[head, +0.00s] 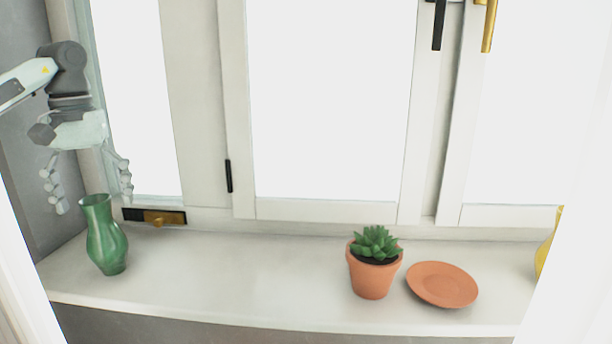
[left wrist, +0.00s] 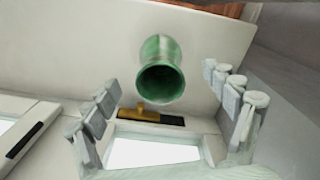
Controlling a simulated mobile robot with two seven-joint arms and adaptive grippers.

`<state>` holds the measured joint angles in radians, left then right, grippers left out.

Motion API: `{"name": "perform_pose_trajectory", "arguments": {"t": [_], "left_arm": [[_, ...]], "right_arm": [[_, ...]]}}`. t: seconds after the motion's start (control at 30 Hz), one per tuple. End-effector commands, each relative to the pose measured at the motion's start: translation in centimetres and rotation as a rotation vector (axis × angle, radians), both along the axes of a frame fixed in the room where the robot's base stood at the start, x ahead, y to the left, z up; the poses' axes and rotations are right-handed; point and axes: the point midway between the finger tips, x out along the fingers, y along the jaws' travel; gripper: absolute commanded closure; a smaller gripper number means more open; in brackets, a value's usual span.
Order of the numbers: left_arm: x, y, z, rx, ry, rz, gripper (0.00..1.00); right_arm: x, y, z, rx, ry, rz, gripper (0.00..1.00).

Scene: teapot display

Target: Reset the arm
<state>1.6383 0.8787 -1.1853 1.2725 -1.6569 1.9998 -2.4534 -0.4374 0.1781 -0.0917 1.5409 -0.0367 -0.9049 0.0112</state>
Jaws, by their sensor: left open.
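My left gripper (head: 90,190) is open and empty at the far left of the head view. Its fingers point down, just above and around the height of the mouth of a green vase (head: 107,238). The vase stands upright on the white sill. In the left wrist view the vase (left wrist: 161,72) shows its dark open mouth, ahead of and between the spread fingers of my left gripper (left wrist: 160,108). I cannot tell if any finger touches it. My right gripper is in neither view.
A potted succulent (head: 371,276) stands on the sill (head: 230,275), with an empty terracotta saucer (head: 442,284) to its right. A yellow object (head: 545,250) is partly hidden at the right edge. Window frames (head: 237,120) rise behind. The sill between vase and pot is clear.

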Motion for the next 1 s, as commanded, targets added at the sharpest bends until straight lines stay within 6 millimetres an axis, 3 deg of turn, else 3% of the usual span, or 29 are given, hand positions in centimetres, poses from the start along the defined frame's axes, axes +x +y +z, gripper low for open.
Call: {"name": "perform_pose_trajectory", "arguments": {"t": [0.2, 0.5, 0.63, 1.0], "left_arm": [[-0.1, 0.1, -4.4, 0.001, 0.003, 0.002, 0.15], [0.0, 0.0, -7.9, 0.001, 0.000, 0.001, 0.15], [0.0, 0.0, -7.1, 0.001, -0.002, 0.001, 0.15], [0.0, 0.0, -7.4, 0.001, 0.000, 0.001, 0.15]], "right_arm": [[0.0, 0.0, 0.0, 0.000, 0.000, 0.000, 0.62], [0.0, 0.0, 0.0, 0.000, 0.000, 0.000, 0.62], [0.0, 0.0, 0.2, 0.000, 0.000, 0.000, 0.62], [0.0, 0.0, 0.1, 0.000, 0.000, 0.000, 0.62]]}}
